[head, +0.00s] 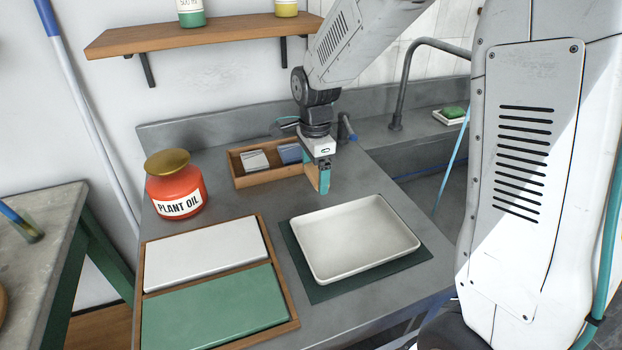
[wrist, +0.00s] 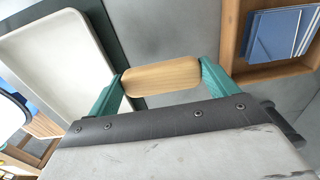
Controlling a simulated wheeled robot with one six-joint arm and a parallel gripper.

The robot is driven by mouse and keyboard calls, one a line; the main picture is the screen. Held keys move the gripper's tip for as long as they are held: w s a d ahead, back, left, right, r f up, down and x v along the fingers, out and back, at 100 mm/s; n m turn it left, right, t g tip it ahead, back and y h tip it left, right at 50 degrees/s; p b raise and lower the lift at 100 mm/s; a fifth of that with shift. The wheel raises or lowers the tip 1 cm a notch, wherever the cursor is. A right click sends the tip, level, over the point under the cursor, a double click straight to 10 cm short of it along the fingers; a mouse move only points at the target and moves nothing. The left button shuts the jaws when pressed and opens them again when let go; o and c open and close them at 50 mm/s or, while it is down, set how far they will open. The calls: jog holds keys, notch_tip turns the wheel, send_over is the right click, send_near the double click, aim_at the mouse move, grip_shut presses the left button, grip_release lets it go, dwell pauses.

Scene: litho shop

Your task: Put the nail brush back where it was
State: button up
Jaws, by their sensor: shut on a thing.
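My gripper (head: 319,184) is over the grey worktop, between the small wooden box and the white tray. It is shut on a rounded light-wood piece, which I take to be the nail brush (wrist: 160,77). In the wrist view the wood lies across between the two teal fingers. No bristles show, and in the head view the fingers hide most of it. The wooden box (head: 240,179) stands behind my gripper with a pale block and a blue block in it. The white tray (head: 355,240) is in front and looks empty.
The tray lies on a dark green mat (head: 425,254). A red plant oil can (head: 177,185) stands at left, behind a wooden frame with a white and a green slab (head: 215,310). A green block (head: 454,112) lies on a white dish by the sink. Bare worktop surrounds the box.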

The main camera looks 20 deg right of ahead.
aim_at(311, 169)
jog(key=shift+w+a+f, duration=0.1)
jog(key=shift+w, duration=0.65)
jog(key=shift+f, duration=1.75)
jog(key=shift+f, duration=0.15)
jog(key=o, duration=0.9)
